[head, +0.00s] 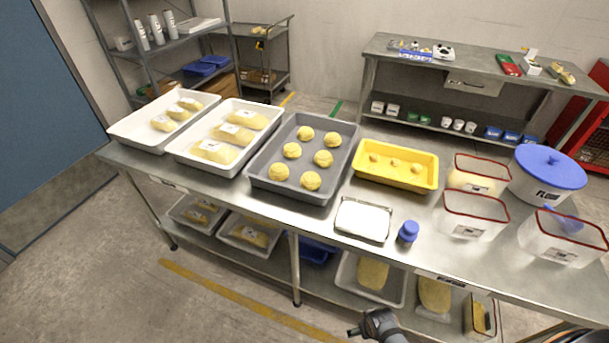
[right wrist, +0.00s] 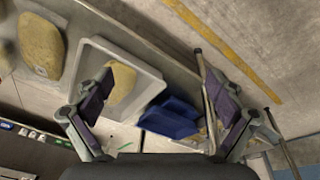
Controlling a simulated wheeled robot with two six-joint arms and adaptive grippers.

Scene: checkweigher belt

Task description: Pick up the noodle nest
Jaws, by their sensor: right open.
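Several round, pale yellow nests sit apart from each other in a grey tray (head: 326,194) at the middle of the steel table in the head view. One nest (head: 311,180) lies near the tray's front edge. A yellow tray (head: 395,181) to the right holds three smaller yellow pieces (head: 395,163); I cannot tell which piece the task names. My right gripper (right wrist: 155,65) is open and empty in the right wrist view, its two fingers spread. In the head view, part of it (head: 375,325) shows low in front of the table, away from the trays. My left gripper is not in view.
White trays (head: 178,150) with wrapped packs stand on the left. A small scale plate (head: 362,221), a blue-capped jar (head: 408,233) and clear red-rimmed bins (head: 472,224) stand on the right. The lower shelf holds a white tray (right wrist: 148,78) and a blue bin (right wrist: 172,118).

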